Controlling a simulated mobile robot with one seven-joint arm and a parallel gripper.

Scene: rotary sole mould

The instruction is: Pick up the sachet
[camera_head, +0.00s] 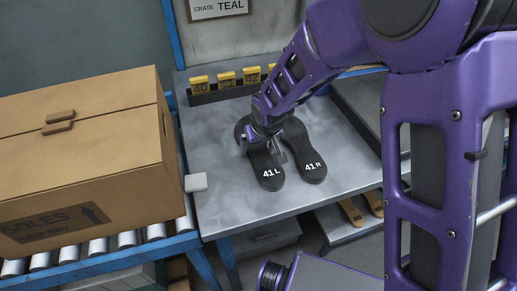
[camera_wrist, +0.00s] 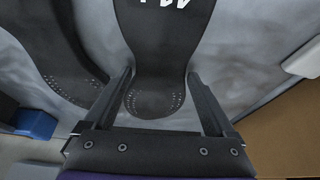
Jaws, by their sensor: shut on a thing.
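A small white flat block (camera_head: 196,182) lies at the left edge of the grey table and may be the sachet; no other sachet shows. It also shows at the right of the wrist view (camera_wrist: 303,60), well apart from my gripper. My gripper (camera_head: 263,152) is over the dark sole marked 41 L (camera_head: 270,179). In the wrist view its two fingers (camera_wrist: 158,75) stand on either side of that sole (camera_wrist: 165,45), near the heel, and are shut on it. The sole marked 41 R (camera_head: 313,168) lies close beside it.
A closed cardboard box (camera_head: 80,160) stands on a roller conveyor (camera_head: 100,247) to the left. Yellow number tags (camera_head: 226,79) line the table's back edge. The front of the grey table (camera_head: 225,212) is clear. Brown soles (camera_head: 352,212) lie on a lower shelf.

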